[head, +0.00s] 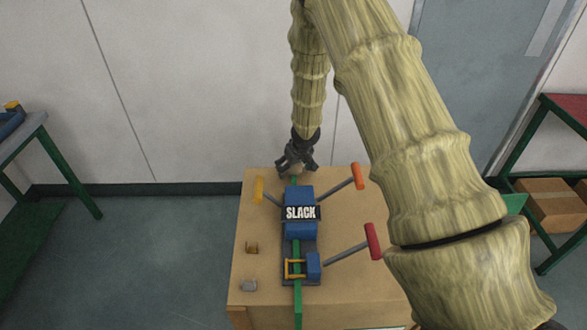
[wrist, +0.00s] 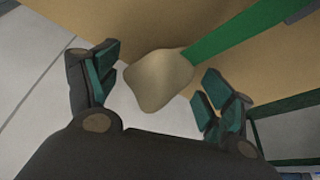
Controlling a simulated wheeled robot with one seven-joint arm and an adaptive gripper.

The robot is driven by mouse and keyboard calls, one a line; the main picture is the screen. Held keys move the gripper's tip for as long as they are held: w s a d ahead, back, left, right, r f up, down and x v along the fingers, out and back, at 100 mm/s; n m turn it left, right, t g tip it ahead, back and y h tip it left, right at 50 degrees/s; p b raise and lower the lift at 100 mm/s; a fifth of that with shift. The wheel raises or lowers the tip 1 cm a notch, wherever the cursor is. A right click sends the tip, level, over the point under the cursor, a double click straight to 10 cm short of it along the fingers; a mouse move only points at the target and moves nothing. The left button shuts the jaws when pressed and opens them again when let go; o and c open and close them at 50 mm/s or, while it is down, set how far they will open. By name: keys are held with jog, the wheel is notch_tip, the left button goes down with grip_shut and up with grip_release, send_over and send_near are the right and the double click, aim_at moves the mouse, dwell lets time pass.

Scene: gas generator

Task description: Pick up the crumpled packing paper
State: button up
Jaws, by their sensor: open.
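The crumpled packing paper (wrist: 158,80) is a tan, rounded lump in the wrist view, between my open fingers and a little beyond them. It lies beside the end of a green strip, at the edge of the tan surface. In the head view my gripper (head: 296,166) points down at the far edge of the wooden box, and the paper is mostly hidden behind it. My gripper also shows in the wrist view (wrist: 160,98), with its two dark green-padded fingers spread apart. I cannot tell whether either finger touches the paper.
A blue device labelled SLACK (head: 300,213) sits on the tan box top (head: 262,300) with a green strap (head: 297,301) through it. Orange and red handles (head: 373,240) stick out to its right. A wall stands behind.

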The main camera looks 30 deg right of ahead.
jog(key=shift+c, duration=0.5)
jog(key=c, duration=0.8)
jog(key=shift+o, duration=0.2)
jog(key=shift+r, duration=0.1)
